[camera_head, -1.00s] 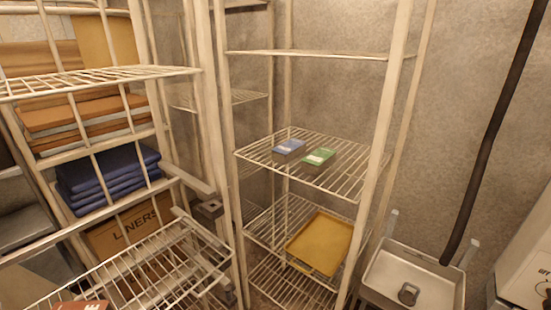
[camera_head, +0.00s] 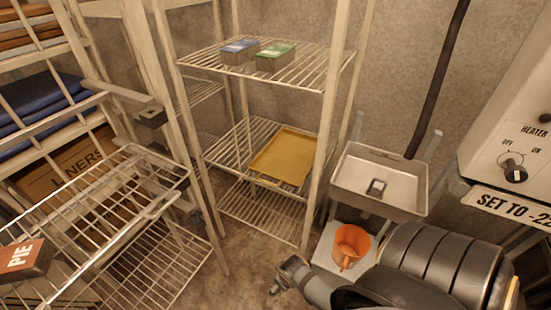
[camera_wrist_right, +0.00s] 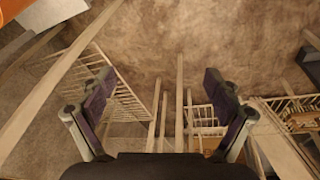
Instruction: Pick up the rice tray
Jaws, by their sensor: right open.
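Two small lidded trays sit side by side on the wire shelf (camera_head: 300,72) of the corner rack. One has a blue top (camera_head: 240,48) and the other a green top (camera_head: 274,55). Their labels are too small to read, so I cannot tell which is rice. My right gripper (camera_head: 283,277) is low over the floor, in front of the rack and well below the trays. In the wrist view its two fingers (camera_wrist_right: 158,82) are spread with nothing between them. My left gripper is not in view.
A yellow tray (camera_head: 284,156) lies on the rack's lower shelf. A metal sink (camera_head: 378,180) and an orange bucket (camera_head: 351,244) stand right of the rack. A heater box (camera_head: 510,110) is at far right. A wire cart with a PIE box (camera_head: 22,258) stands left. Floor between is open.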

